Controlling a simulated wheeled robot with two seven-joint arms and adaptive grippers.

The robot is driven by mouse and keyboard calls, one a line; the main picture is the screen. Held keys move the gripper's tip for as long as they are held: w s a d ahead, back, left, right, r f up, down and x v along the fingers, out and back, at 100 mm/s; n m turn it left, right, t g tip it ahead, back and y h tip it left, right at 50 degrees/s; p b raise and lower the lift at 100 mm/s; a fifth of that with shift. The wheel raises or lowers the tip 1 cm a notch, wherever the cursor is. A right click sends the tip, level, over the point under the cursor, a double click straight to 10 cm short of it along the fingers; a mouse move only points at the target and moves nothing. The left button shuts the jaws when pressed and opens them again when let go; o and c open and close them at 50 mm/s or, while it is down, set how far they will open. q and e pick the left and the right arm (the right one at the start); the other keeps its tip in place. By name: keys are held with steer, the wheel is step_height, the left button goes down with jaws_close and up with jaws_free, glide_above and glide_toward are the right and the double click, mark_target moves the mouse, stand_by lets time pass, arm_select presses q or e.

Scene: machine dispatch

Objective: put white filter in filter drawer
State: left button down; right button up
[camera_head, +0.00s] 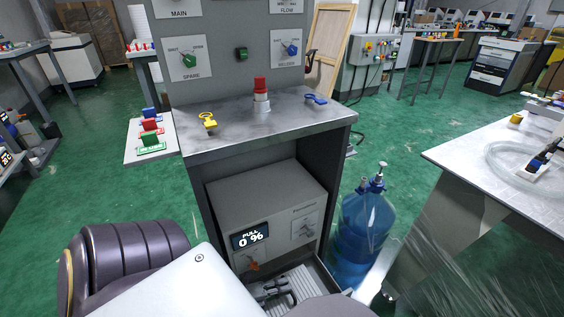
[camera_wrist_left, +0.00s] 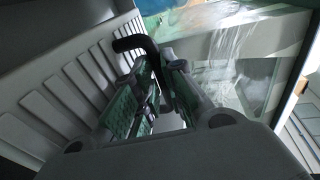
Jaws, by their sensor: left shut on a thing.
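The white filter (camera_head: 303,282), a pale ribbed block, shows low in the head view, at the open lower bay of the grey cabinet. The filter drawer (camera_head: 325,272) seems to be the open tray there, with its edge beside the filter. My left gripper (camera_head: 272,292) is at the filter, partly hidden by my arm. In the left wrist view, my left gripper (camera_wrist_left: 150,72) is shut around a black bent handle (camera_wrist_left: 134,42), beside pale ribs (camera_wrist_left: 45,95). How deep the filter sits in the drawer is hidden. My right gripper is out of view.
The cabinet top (camera_head: 250,130) holds a red-capped part (camera_head: 261,92), a yellow key (camera_head: 208,121) and a blue key (camera_head: 315,99). A blue water bottle (camera_head: 362,228) stands right of the cabinet. A table (camera_head: 460,152) is farther right.

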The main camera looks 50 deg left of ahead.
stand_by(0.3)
arm_select(q)
steer(key=shift+f+b, duration=1)
steer(key=shift+f, duration=0.5)
steer(key=shift+f+b, duration=0.45)
steer(key=shift+f, duration=0.35)
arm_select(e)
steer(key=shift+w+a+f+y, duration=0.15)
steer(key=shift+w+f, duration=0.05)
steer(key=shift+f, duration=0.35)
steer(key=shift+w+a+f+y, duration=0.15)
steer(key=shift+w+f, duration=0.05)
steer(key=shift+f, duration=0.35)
arm_select(q)
steer(key=shift+f, duration=0.1)
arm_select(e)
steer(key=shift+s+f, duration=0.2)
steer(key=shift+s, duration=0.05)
arm_select(q)
steer(key=c, duration=1.5)
jaws_free()
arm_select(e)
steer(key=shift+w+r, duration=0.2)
